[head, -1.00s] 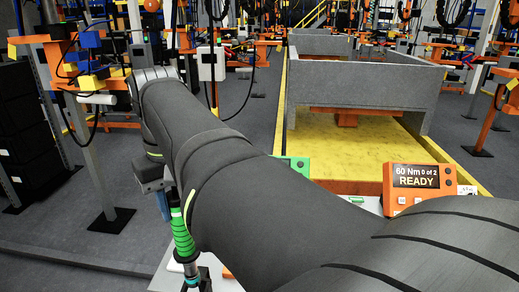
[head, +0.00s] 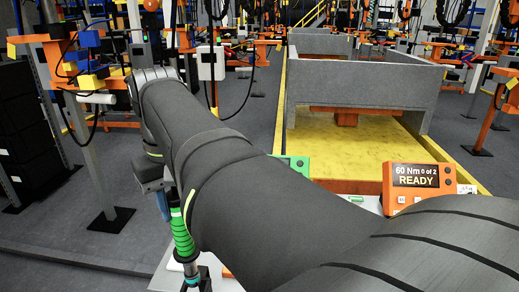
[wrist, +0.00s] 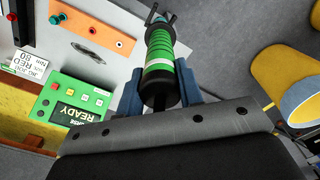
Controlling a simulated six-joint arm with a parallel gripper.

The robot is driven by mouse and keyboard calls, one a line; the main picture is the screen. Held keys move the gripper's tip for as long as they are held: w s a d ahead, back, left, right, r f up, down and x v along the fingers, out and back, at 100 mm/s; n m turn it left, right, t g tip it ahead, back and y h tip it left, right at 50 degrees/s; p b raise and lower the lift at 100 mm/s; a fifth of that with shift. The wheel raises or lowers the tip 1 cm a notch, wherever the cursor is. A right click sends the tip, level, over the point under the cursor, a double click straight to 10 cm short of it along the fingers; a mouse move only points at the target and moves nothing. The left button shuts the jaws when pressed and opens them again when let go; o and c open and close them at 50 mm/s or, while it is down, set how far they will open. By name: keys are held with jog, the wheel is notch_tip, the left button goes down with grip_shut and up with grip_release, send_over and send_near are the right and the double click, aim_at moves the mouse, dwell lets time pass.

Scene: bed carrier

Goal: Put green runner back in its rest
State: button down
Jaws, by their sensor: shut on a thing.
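The green runner (wrist: 159,58) is a dark cylindrical tool with bright green bands. My gripper (wrist: 158,82) is shut on it, with a blue finger on each side of its body. In the head view the runner (head: 181,236) hangs nearly upright below my wrist, slightly tilted, at the left edge of a pale worktop. Its lower end is close above or at a dark fitting (head: 196,280) there. I cannot tell whether they touch, or whether this fitting is the rest. My arm hides part of the worktop.
A green controller (wrist: 73,103) reads READY. An orange controller (head: 421,181) reads 60 Nm, 0 of 2, READY. A grey bed frame (head: 366,100) stands on a yellow platform behind. A stand (head: 102,170) is at left. The floor between is clear.

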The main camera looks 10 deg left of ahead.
jog(key=shift+f, duration=5.6)
jog(key=c, duration=0.9)
grip_release()
jog(key=shift+f, duration=0.1)
notch_tip(320, 180, up, 18)
jog(key=shift+f, duration=0.25)
jog(key=shift+f, duration=0.1)
notch_tip(320, 180, down, 17)
jog(key=shift+f, duration=0.2)
jog(key=shift+r, duration=0.2)
